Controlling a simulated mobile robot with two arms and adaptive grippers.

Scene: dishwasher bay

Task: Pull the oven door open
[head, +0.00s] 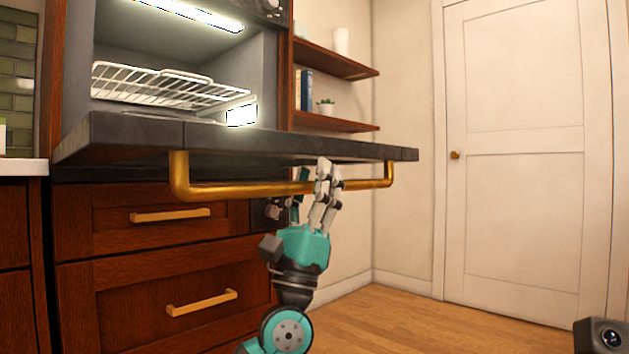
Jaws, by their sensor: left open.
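The oven door (125,137) is swung down and lies about level in front of the lit oven cavity (250,72). Its brass handle bar (235,191) runs along the front edge, below the door. My left gripper (314,184) is open at the right half of the handle, with its fingers pointing up. The fingers overlap the bar in the picture; whether they touch it I cannot tell. My right gripper is not in view.
A white wire rack (160,85) is inside the oven. Wooden drawers with brass pulls (170,216) are below the door. Wall shelves (335,122) hold small items at the right. The wooden floor (430,322) is clear before a closed white door (520,160).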

